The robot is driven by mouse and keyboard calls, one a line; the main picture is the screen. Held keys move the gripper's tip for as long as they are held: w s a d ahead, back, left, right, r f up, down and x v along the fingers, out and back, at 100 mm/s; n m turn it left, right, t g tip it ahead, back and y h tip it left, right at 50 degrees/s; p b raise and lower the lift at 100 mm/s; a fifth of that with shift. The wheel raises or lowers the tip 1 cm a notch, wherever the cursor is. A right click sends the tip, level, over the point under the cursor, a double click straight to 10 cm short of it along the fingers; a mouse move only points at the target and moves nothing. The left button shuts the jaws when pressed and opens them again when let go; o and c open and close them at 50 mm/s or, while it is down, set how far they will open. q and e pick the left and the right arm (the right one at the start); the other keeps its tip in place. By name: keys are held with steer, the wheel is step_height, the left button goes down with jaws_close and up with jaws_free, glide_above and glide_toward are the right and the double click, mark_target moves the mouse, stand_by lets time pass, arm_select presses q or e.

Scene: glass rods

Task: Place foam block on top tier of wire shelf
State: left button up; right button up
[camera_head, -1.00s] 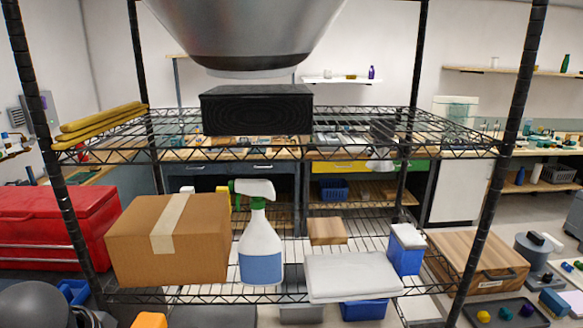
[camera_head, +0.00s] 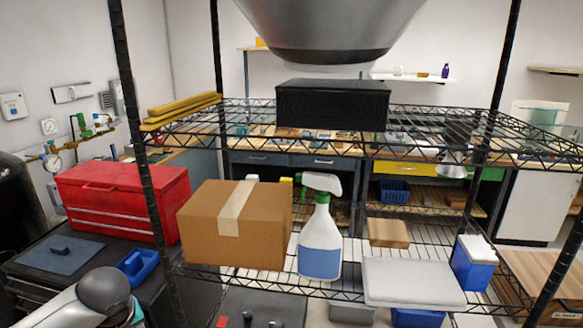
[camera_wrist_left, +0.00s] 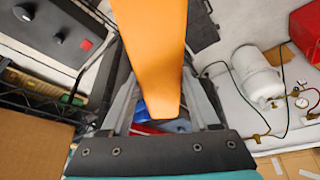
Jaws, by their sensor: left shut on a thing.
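The wire shelf's visible upper tier (camera_head: 425,149) spans the middle of the head view, with open wire right of a black box. The orange foam block (camera_wrist_left: 152,45) shows in the left wrist view. My left gripper (camera_wrist_left: 162,95) is shut on it, with a finger on each side. In the head view, my left arm is at the bottom left, outside the shelf, and the block is out of frame. My right gripper is not in view.
A black box (camera_head: 333,106) and yellow bars (camera_head: 180,110) occupy the upper tier. A large grey metal dome (camera_head: 325,30) is above it. A cardboard box (camera_head: 265,235), spray bottle (camera_head: 320,245) and white slab (camera_head: 412,280) sit below. A dark post (camera_head: 145,150) stands front left.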

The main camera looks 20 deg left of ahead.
arm_select(q)
steer(key=w+d+r+m+t+h, duration=0.1)
steer(key=w+d+r+m, duration=0.3)
steer(key=d, duration=0.5)
steer(key=w+d+r+m+t+h, duration=0.1)
steer(key=w+d+r+m+h, duration=0.1)
steer(key=d+r+m, duration=0.5)
steer(key=w+d+r+m+h, duration=0.1)
steer(key=w+d+r, duration=0.3)
steer(key=d, duration=0.7)
step_height(320, 180, down, 16)
steer(key=s+b, duration=0.1)
steer(key=b, duration=1.6)
steer(key=shift+s+d+f, duration=0.2)
